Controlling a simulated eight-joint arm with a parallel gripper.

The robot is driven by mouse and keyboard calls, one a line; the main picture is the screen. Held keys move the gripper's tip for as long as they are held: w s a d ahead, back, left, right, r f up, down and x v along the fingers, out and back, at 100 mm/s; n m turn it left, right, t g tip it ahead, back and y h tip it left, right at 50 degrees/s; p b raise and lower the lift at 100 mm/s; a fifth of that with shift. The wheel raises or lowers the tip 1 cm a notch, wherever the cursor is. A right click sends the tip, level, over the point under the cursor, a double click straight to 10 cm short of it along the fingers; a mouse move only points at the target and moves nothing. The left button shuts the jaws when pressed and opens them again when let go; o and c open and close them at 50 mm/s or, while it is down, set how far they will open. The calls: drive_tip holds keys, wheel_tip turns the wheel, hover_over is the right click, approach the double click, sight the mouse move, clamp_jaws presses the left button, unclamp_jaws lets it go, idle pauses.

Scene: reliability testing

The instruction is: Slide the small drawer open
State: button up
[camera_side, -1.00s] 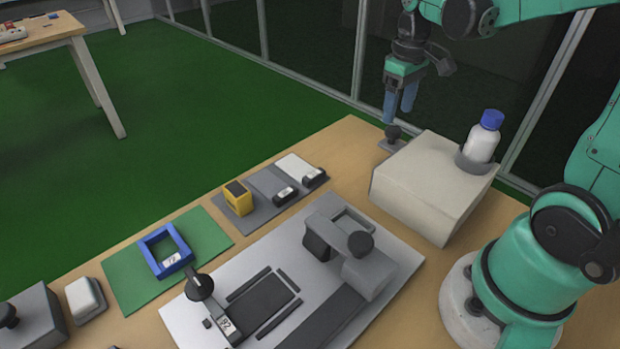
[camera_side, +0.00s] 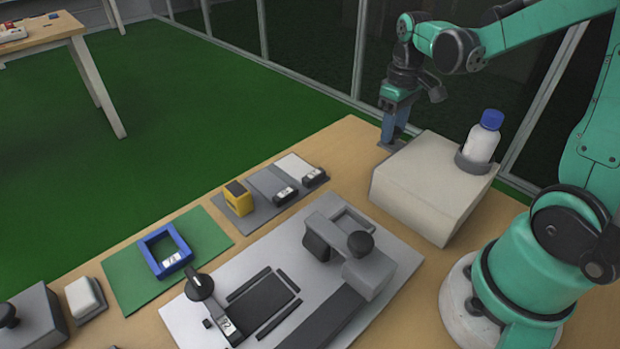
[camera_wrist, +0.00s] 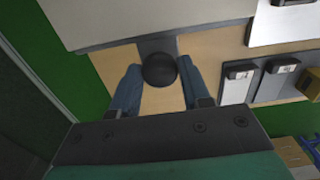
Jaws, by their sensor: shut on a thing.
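The beige box (camera_side: 425,185) stands at the back right of the table, and its edge is at the top of the wrist view (camera_wrist: 150,20). The small drawer's grey strip (camera_wrist: 157,44) sticks out a little from it and carries a round dark knob (camera_wrist: 159,70). My gripper (camera_side: 391,138) is lowered at the drawer, its blue fingers on both sides of the knob and shut on it. In the side view the fingers hide the knob.
A white bottle with a blue cap (camera_side: 483,138) stands in a holder on the box. A grey pad (camera_side: 265,205) with a yellow block and cards, and a large grey plate (camera_side: 400,262) with a fixture, lie to the left. Glass panels stand behind the table.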

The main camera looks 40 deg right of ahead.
drive_tip(key=w, duration=1.1)
idle(0.6)
drive_tip(key=o, duration=0.7)
wheel_tip(320, 180, up, 5)
